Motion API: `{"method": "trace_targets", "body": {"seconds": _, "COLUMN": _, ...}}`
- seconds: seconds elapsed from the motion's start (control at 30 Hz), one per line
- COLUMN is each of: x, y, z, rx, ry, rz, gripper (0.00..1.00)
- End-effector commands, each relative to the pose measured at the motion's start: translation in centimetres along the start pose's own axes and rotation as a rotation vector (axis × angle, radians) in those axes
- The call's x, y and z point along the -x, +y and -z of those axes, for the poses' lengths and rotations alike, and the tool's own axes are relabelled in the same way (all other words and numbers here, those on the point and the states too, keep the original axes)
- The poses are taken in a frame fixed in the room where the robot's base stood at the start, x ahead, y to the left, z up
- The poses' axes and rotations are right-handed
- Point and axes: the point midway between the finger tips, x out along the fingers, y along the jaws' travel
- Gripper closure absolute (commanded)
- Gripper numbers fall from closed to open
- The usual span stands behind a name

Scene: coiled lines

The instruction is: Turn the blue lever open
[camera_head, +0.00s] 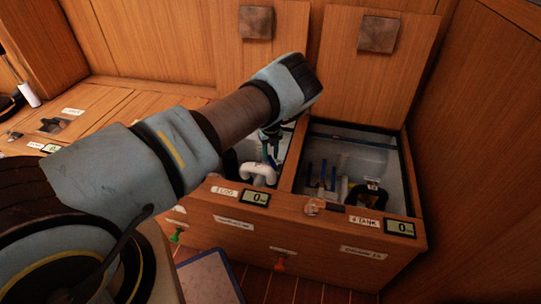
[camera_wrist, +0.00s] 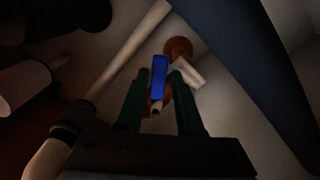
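The blue lever (camera_wrist: 158,77) stands out in the middle of the wrist view, on a brownish-orange fitting (camera_wrist: 178,50). My gripper (camera_wrist: 159,80) is open, with one dark green finger on each side of the lever. A gap shows between the lever and each finger. In the head view my gripper (camera_head: 270,143) reaches down into the left open compartment, largely hidden by my wrist. I cannot make out the lever there.
A white pipe (camera_head: 258,172) lies in the left compartment. The right compartment holds blue pipes (camera_head: 322,172) and a dark fitting (camera_head: 368,193). Wooden lids (camera_head: 378,75) stand raised behind. In the wrist view a pale pipe (camera_wrist: 122,55) and dark blue pipe (camera_wrist: 240,70) flank the lever.

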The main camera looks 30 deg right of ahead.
Motion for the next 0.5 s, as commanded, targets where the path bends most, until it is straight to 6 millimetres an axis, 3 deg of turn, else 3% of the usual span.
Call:
{"method": "trace_targets", "body": {"seconds": 0.17, "x": -0.03, "y": 0.05, "z": 0.03, "rx": 0.0, "ry": 0.001, "rz": -0.001, "gripper": 0.45}}
{"method": "trace_targets", "body": {"seconds": 0.5, "x": 0.77, "y": 0.02, "z": 0.02, "rx": 0.0, "ry": 0.001, "rz": -0.001, "gripper": 0.45}}
